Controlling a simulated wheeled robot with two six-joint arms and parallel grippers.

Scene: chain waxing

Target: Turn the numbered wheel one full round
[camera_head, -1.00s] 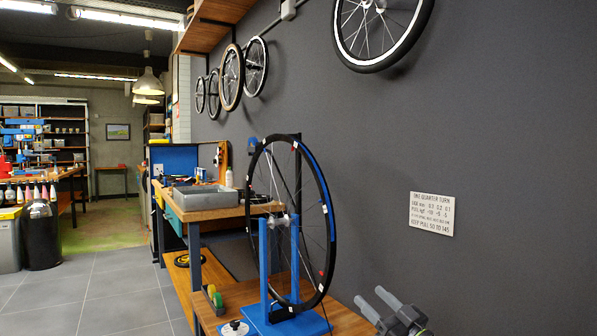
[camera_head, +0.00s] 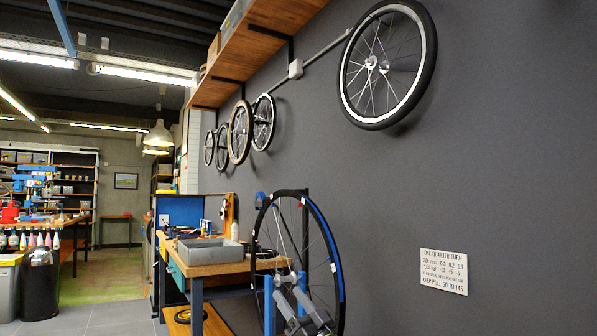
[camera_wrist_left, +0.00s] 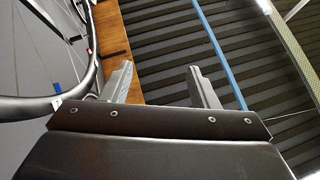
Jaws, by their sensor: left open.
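The numbered wheel (camera_head: 331,246), black-rimmed with white tags and a blue stripe, stands upright in a blue stand (camera_head: 268,300). In the head view its lower part is cut off by the frame, and my gripper covers part of the lower spokes. My left gripper (camera_head: 288,293) is in front of the wheel at the bottom edge, open with nothing between its fingers. In the left wrist view the gripper (camera_wrist_left: 160,84) shows two spread fingers. The wheel's rim (camera_wrist_left: 91,62) passes at the left, close beside one finger; I cannot tell whether they touch. My right gripper is not in view.
A sign (camera_head: 443,271) hangs on the dark wall at right. Several wheels hang above, the nearest a white-rimmed one (camera_head: 428,60), under a wooden shelf (camera_head: 262,48). A workbench with a grey tray (camera_head: 209,250) stands behind the stand. Grey floor is open at lower left.

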